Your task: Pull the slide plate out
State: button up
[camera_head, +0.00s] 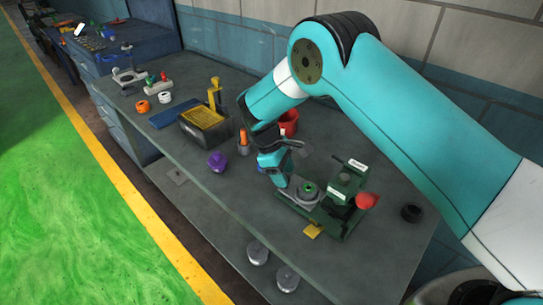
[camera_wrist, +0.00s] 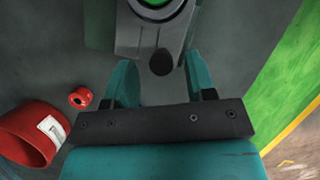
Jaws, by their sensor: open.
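A green capstan machine (camera_head: 346,222) stands on the bench in the head view, with a grey drum with a green centre (camera_head: 308,190) on it. A yellow tab (camera_head: 313,230) sticks out at its front edge; I cannot tell whether it belongs to the slide plate. My gripper (camera_head: 281,182) is at the machine's left side, beside the drum. In the wrist view my gripper (camera_wrist: 160,68) is open, its teal fingers apart. A grey part with a dark round end (camera_wrist: 162,62) shows between the fingertips; contact cannot be told. A green hub (camera_wrist: 160,8) shows at the top edge.
A red knob (camera_head: 367,201) is on the machine's right. A red cup (camera_head: 289,122) stands behind my gripper and also shows in the wrist view (camera_wrist: 28,135), near a small red ring (camera_wrist: 81,97). A black ring (camera_head: 411,213) lies to the right, a purple knob (camera_head: 217,162) to the left.

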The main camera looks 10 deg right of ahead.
jog(key=p+v, duration=0.4)
jog(key=v, duration=1.3)
jog(key=shift+a+f, duration=0.1)
jog(key=s+d+r+m+t+y+b, duration=0.2)
jog(key=s+d+r, duration=0.6)
jog(key=r, duration=0.4)
jog(key=s+a+m+y+b, duration=0.1)
jog(key=s+y, duration=0.5)
jog(key=s, duration=1.9)
jog(key=shift+r+m+b, duration=0.2)
jog(key=shift+m+b, duration=0.15)
jog(key=shift+m, duration=0.55)
